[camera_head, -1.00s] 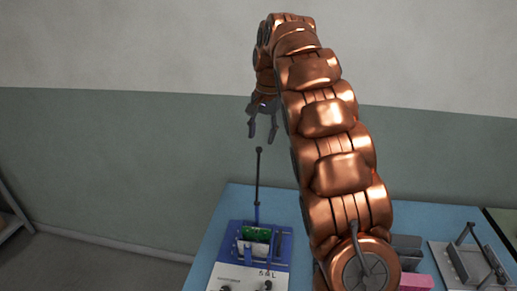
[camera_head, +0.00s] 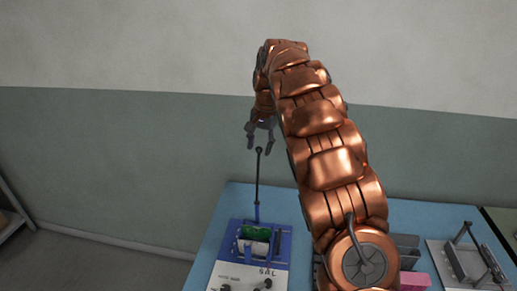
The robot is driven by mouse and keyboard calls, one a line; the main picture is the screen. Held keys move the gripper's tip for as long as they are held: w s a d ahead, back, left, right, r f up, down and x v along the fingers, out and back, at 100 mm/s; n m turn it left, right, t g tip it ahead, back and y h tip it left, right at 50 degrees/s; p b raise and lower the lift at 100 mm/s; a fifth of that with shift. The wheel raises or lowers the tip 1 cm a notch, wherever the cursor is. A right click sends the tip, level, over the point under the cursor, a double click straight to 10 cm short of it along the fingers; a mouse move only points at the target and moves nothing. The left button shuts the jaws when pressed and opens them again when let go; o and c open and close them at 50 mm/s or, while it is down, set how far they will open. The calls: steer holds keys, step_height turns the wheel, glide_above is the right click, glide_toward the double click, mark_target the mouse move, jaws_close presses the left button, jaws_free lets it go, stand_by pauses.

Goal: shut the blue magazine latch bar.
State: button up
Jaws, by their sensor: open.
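The blue magazine (camera_head: 284,245) sits on the blue table, with a green board and a white part in it. Its latch bar (camera_head: 258,180) stands upright at the back of the magazine, a thin dark rod with a round knob on top and a blue foot. My gripper (camera_head: 259,146) is open and empty, pointing down. In the picture its fingertips appear on either side of the knob. I cannot tell from this one view whether it touches the knob or is in front of or behind it.
The blue table (camera_head: 232,205) has free room left of the magazine. A pink block (camera_head: 415,282), grey blocks (camera_head: 406,245) and a grey fixture with upright bars (camera_head: 468,262) lie to the right. A shelf (camera_head: 12,225) stands at the far left.

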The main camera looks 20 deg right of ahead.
steer(key=shift+w+a+f, duration=0.1)
steer(key=shift+w+f, duration=0.05)
steer(key=shift+f, duration=0.9)
jaws_close()
